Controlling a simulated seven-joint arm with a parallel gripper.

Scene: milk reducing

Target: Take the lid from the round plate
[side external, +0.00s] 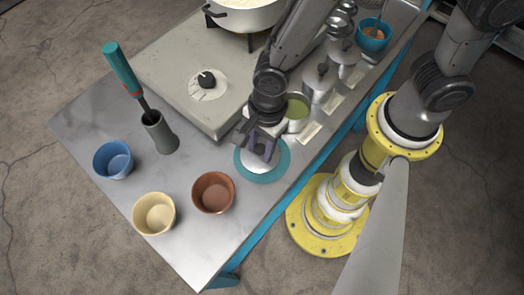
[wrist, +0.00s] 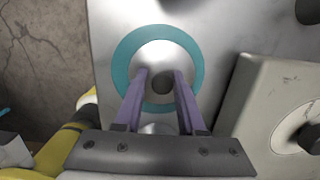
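The round plate (side external: 281,170) has a teal rim and lies near the front edge of the metal table; its rim also shows in the wrist view (wrist: 196,62). A pale grey lid (wrist: 158,55) lies inside the teal rim, with a dark round knob (wrist: 163,82) near its middle. My gripper (side external: 264,154) points down over the plate. In the wrist view its two purple fingers (wrist: 162,78) are apart, one on each side of the knob. A gap shows at least on the left; contact on the right is unclear. In the side view the fingers hide much of the lid.
An open pot with green contents (side external: 297,108) stands close behind my gripper. Lidded pots (side external: 320,82) line up beyond it. A stove (side external: 190,70) with a large pan (side external: 245,16) is at the back. Brown (side external: 213,193), cream (side external: 154,213) and blue (side external: 113,160) bowls stand left.

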